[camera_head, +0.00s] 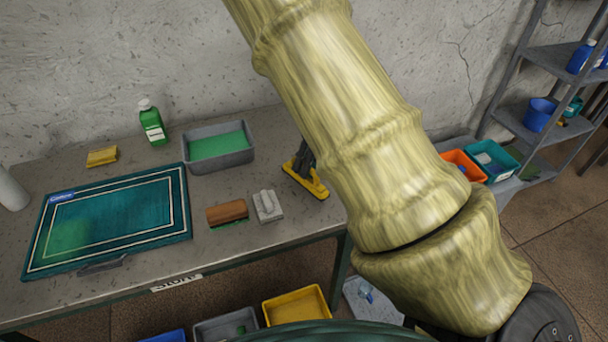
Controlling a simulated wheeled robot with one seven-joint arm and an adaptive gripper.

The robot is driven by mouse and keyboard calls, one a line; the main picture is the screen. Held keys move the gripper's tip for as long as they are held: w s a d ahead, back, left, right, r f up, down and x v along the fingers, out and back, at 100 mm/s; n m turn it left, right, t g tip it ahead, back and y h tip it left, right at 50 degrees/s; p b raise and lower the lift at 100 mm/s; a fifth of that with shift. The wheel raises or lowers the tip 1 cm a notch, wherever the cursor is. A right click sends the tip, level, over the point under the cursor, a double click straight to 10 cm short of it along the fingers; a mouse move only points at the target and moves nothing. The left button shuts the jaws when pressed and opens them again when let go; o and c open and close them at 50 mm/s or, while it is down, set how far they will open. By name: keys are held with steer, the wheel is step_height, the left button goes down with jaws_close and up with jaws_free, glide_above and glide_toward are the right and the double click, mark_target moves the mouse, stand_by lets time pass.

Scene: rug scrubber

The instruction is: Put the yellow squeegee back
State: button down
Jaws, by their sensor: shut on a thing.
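The yellow squeegee (310,184) is at the right part of the grey table, right of the grey tub. Its yellow head is low, at or just above the table top; I cannot tell whether it touches. My gripper (306,158), dark and mostly hidden behind my arm, is shut on the squeegee's upper part. The handle is largely hidden by the gripper and arm.
On the table (120,168) are a teal rug (120,220), a wooden brush (227,212), a grey block-like tool (267,205), a grey tub of green liquid (225,166), a green bottle (151,122) and a yellow sponge (102,157). Shelves (530,130) stand at right.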

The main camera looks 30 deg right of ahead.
steer(key=shift+w+f, duration=0.25)
steer(key=shift+s+f, duration=0.15)
steer(key=shift+f, duration=0.05)
steer(key=f, duration=0.1)
steer(key=f+p, duration=0.1)
steer(key=shift+s+f, duration=0.2)
steer(key=shift+f, duration=0.1)
steer(key=shift+w+f, duration=0.15)
steer(key=shift+f, duration=0.2)
steer(key=shift+s+a+r, duration=0.1)
steer(key=shift+s, duration=0.1)
steer(key=c, duration=1.4)
jaws_free()
steer(key=shift+w, duration=0.1)
steer(key=shift+c, duration=0.2)
